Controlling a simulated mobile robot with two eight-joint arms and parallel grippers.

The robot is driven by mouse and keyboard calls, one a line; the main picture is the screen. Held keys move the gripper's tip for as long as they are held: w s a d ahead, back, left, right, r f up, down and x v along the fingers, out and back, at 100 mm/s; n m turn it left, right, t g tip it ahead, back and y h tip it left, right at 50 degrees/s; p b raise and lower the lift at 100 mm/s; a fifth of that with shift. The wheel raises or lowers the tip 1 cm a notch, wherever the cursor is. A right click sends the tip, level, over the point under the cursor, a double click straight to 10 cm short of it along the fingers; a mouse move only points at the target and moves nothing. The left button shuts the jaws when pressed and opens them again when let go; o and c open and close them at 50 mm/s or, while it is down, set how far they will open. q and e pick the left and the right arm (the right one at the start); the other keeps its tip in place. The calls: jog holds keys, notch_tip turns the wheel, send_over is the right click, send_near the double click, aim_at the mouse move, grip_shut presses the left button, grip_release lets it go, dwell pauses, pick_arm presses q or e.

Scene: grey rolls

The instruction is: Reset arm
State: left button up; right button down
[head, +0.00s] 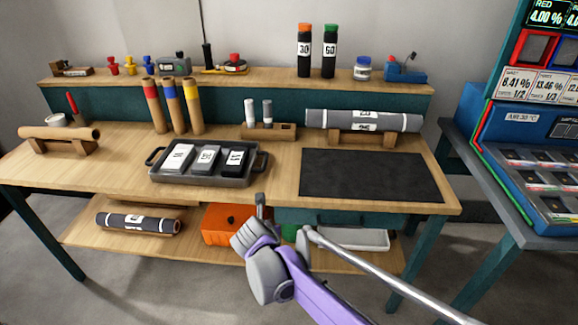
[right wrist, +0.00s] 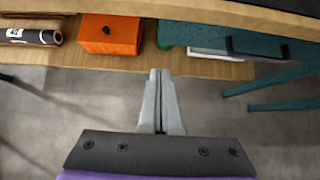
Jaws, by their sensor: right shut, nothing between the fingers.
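My right gripper (head: 262,202) is in the lower middle of the head view, on a purple arm that comes in from the bottom right. It is in front of the workbench (head: 110,164), near the lower shelf. In the right wrist view the two grey fingers (right wrist: 159,76) lie together with nothing between them. They point toward the front edge of the lower shelf (right wrist: 205,68). My left gripper is in neither view.
An orange box (head: 225,224) and a dark roll (head: 139,223) lie on the lower shelf. A tray with three labelled blocks (head: 158,176), a black mat (head: 372,176) and a grey roll (head: 364,121) are on the benchtop. A console (head: 540,150) stands right. Floor in front is clear.

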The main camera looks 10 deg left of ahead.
jog(key=s+d+m+g+h, duration=0.1)
jog(key=s+d+m, duration=0.6)
jog(key=d+m, duration=0.3)
jog(key=s+d+m+g, duration=0.2)
jog(key=s+d+m, duration=0.55)
jog(key=d, duration=0.35)
jog(key=s+d+f+m+g, duration=0.15)
jog(key=s+d+m, duration=0.25)
jog(key=s+m, duration=0.5)
jog(key=s+d+f+m, duration=0.3)
jog(key=s+d+m, duration=0.2)
jog(key=s+m, duration=0.35)
pick_arm(q)
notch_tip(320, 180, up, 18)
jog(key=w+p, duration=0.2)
jog(key=p, duration=1.4)
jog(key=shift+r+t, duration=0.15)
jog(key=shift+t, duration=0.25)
pick_arm(e)
notch_tip(320, 180, up, 18)
jog(key=w+m, duration=0.1)
jog(key=shift+w+a+t+y, duration=0.2)
jog(key=shift+w+t+y, duration=0.15)
jog(key=shift+t+y, duration=0.1)
jog(key=shift+f, duration=0.1)
